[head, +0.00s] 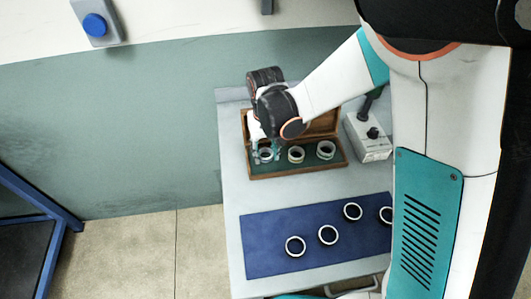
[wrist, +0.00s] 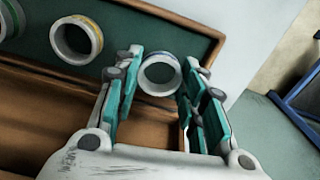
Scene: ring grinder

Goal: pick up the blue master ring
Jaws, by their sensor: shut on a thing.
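The blue master ring (wrist: 160,91), a pale metal ring with a bluish inner edge, sits in the wrist view between the teal fingers of my gripper (wrist: 161,62). The fingers are shut on it from both sides. In the head view, my gripper (head: 265,148) points down at the left end of the open wooden box (head: 300,172), and the ring (head: 265,158) shows between its fingers. The ring is at the box's green lining; I cannot tell whether it still touches it.
Two other rings (head: 296,154) (head: 326,150) stand in the box to the right. A blue mat (head: 270,257) with several rings lies nearer on the table. A grey device (head: 367,140) stands right of the box. Floor and wall lie left of the table.

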